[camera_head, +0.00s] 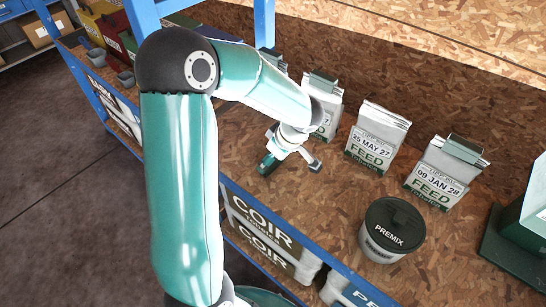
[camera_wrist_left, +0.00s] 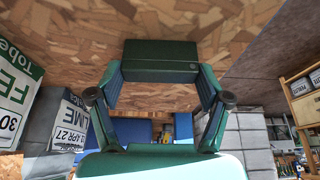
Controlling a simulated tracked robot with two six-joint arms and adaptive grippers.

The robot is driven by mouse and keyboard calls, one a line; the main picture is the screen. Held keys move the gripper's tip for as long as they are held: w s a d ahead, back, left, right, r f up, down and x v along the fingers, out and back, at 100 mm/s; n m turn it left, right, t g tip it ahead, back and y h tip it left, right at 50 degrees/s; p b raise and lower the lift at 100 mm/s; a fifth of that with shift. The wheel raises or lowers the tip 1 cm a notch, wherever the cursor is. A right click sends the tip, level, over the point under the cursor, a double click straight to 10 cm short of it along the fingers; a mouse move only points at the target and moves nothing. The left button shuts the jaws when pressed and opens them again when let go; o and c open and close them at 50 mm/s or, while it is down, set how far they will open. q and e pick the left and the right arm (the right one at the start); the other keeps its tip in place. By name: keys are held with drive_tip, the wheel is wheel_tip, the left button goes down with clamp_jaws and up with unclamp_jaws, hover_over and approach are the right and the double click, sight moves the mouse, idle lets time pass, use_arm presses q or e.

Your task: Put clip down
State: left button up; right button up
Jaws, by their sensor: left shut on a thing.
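My left gripper (camera_head: 281,153) is low over the chipboard shelf, in front of the feed bags. It is shut on a dark green clip (camera_head: 267,164). In the left wrist view the clip (camera_wrist_left: 160,62) lies across between the two fingertips, close to the shelf board; I cannot tell whether it touches. The middle feed bag (camera_head: 372,143), marked 25 MAY 27, has no clip on its top. The right feed bag (camera_head: 436,178), marked 09 JAN 28, has a green clip (camera_head: 464,147) on top. My right gripper is not in view.
A PREMIX tub (camera_head: 392,232) stands at the shelf front. Another clipped bag (camera_head: 325,97) is partly behind my arm. A blue rail (camera_head: 305,248) edges the shelf, with COIR packs (camera_head: 262,236) below. Bare board lies between the bags and the rail.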

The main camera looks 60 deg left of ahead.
use_arm(q)
drive_tip(key=shift+f, duration=0.1)
drive_tip(key=o, duration=0.8)
drive_tip(key=shift+w+d+r, duration=0.1)
drive_tip(key=shift+r, duration=0.25)
drive_tip(key=v, duration=1.1)
drive_tip(key=shift+d+r+p, duration=0.2)
drive_tip(key=shift+r+p, duration=0.05)
drive_tip(key=shift+p, duration=0.05)
